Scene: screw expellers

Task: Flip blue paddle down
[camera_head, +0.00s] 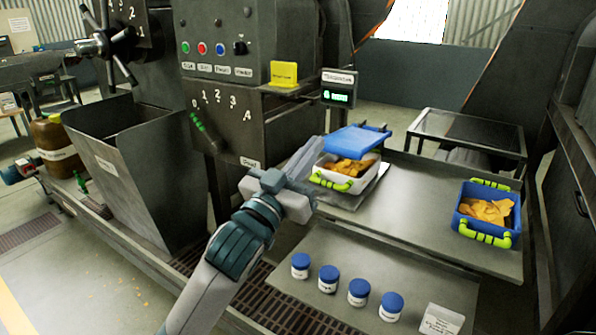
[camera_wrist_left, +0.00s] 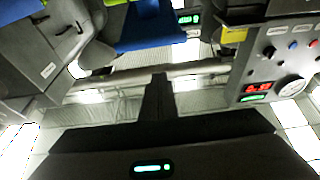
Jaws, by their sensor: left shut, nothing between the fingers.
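A flat blue panel (camera_head: 357,140), which looks like the blue paddle, sits tilted over the white bin (camera_head: 330,177) in the head view. A blue surface (camera_wrist_left: 150,28) shows at the top of the left wrist view; it may be the same panel. My left gripper (camera_head: 316,149) is shut and empty, just left of the panel and beside the bin's left side. Its closed fingers (camera_wrist_left: 158,85) point up in the left wrist view, apart from the blue surface there. I cannot tell in the head view whether they touch the bin. My right gripper is not in view.
The white bin holds orange-yellow pieces, as does a blue bin (camera_head: 487,213) at right. Several blue-lidded jars (camera_head: 328,279) stand on the lower shelf. A machine panel with buttons (camera_head: 220,48) and a lever (camera_head: 198,122) rises at left. The tray between the bins is clear.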

